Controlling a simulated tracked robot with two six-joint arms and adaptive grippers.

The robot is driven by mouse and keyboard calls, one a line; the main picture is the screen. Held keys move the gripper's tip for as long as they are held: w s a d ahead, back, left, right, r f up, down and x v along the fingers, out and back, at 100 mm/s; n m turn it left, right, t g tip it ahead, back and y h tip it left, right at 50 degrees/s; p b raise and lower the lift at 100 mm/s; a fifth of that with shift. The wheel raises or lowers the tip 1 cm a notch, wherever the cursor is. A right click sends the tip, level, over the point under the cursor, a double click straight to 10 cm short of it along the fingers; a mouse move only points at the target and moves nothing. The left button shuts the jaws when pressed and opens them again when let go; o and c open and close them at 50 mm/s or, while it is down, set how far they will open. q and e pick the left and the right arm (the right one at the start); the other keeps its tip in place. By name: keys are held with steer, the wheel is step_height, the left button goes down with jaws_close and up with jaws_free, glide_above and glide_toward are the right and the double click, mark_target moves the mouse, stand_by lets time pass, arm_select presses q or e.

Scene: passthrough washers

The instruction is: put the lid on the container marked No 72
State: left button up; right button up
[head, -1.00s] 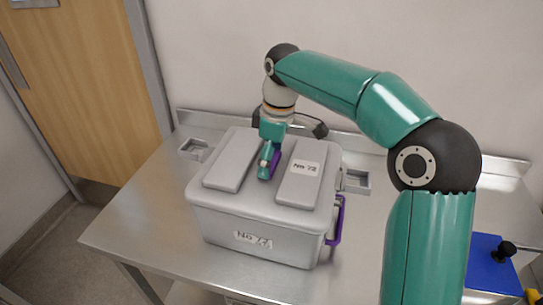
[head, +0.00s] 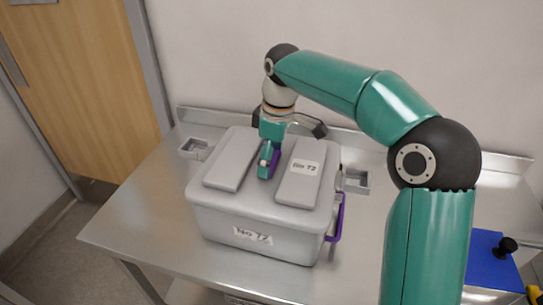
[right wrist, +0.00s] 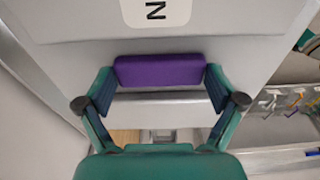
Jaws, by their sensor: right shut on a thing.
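The grey container (head: 215,222) stands upright on the metal table, with a white "No 72" label (head: 253,236) on its front. The grey lid (head: 300,188), with raised panels and its own "No 72" label (head: 305,167), lies level over the container's top, and I see no clear gap along the front. My right gripper (head: 269,167) is over the middle of the lid, shut on its purple handle (head: 275,162). In the right wrist view, the purple handle (right wrist: 160,70) lies between the two fingertips. My left gripper is not in view.
The metal table (head: 150,215) has a raised back edge at the wall. Small metal holders stand left (head: 195,148) and right (head: 356,180) of the container. A purple side handle (head: 336,218) sticks out at its right. A blue object (head: 485,270) is at the far right.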

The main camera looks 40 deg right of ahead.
steer(key=shift+f+b, duration=0.4)
steer(key=shift+f, duration=0.25)
stand_by(0.4)
stand_by(0.4)
steer(key=o, duration=1.4)
steer(key=shift+o, duration=0.3)
steer(key=shift+f, duration=0.1)
steer(key=shift+r+p, duration=3.55)
steer(key=shift+r, duration=0.05)
